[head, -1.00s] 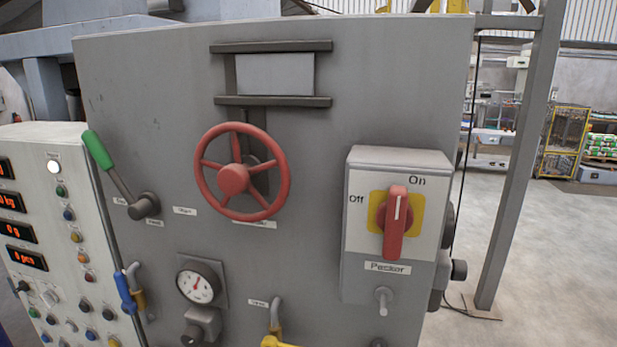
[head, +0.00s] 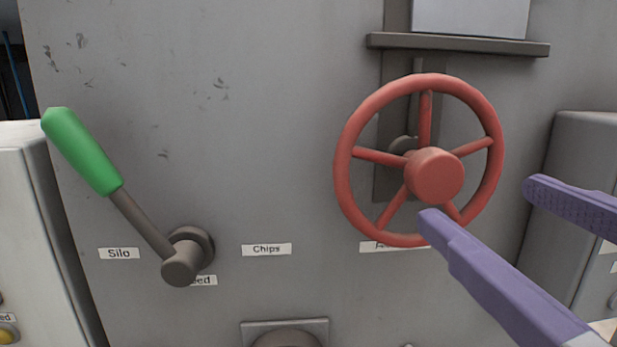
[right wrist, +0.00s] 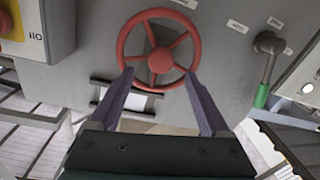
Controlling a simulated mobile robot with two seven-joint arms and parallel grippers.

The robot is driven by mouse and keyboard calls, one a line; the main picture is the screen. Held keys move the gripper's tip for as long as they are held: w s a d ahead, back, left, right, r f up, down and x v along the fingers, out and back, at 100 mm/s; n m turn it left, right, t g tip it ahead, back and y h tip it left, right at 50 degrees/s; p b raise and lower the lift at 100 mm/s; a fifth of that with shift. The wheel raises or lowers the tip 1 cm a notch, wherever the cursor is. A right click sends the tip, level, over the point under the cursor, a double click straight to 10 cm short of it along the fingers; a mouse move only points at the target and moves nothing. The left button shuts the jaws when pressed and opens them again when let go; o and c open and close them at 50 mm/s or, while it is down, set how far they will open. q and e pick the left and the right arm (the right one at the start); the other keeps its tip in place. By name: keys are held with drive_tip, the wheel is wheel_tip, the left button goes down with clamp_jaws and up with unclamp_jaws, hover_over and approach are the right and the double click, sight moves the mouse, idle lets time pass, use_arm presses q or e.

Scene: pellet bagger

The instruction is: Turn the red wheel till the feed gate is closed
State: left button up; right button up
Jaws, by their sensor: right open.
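The red wheel (head: 433,175) is a five-spoked handwheel with a round hub on the grey panel, right of centre in the head view. It also shows in the right wrist view (right wrist: 160,60), which is turned about upside down. Above the wheel is a light grey gate plate (head: 470,16) with a dark rail (head: 458,45) at its lower edge; its top is cut off. My right gripper (head: 482,203) is open and empty, its purple fingers pointing at the wheel's lower right. Whether a finger touches the rim I cannot tell. My left gripper is out of view.
A green-handled lever (head: 82,150) sits left of the wheel, between labels "Silo" (head: 119,253) and "Chips" (head: 266,249). A grey switch box (head: 580,160) stands out at the right. The panel between lever and wheel is clear.

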sight(445, 177)
drive_tip(key=w+p, duration=0.1)
drive_tip(key=w, duration=0.1)
drive_tip(key=w+p, duration=0.1)
drive_tip(key=w, duration=0.1)
drive_tip(key=w+p, duration=0.1)
drive_tip(key=w, duration=0.2)
drive_tip(key=shift+a+r, duration=0.15)
drive_tip(key=shift+a, duration=0.2)
drive_tip(key=shift+w+a+f, duration=0.1)
drive_tip(key=shift+w+f, duration=0.1)
drive_tip(key=shift+w, duration=0.45)
drive_tip(key=shift+c, duration=0.3)
drive_tip(key=c, duration=0.8)
clamp_jaws()
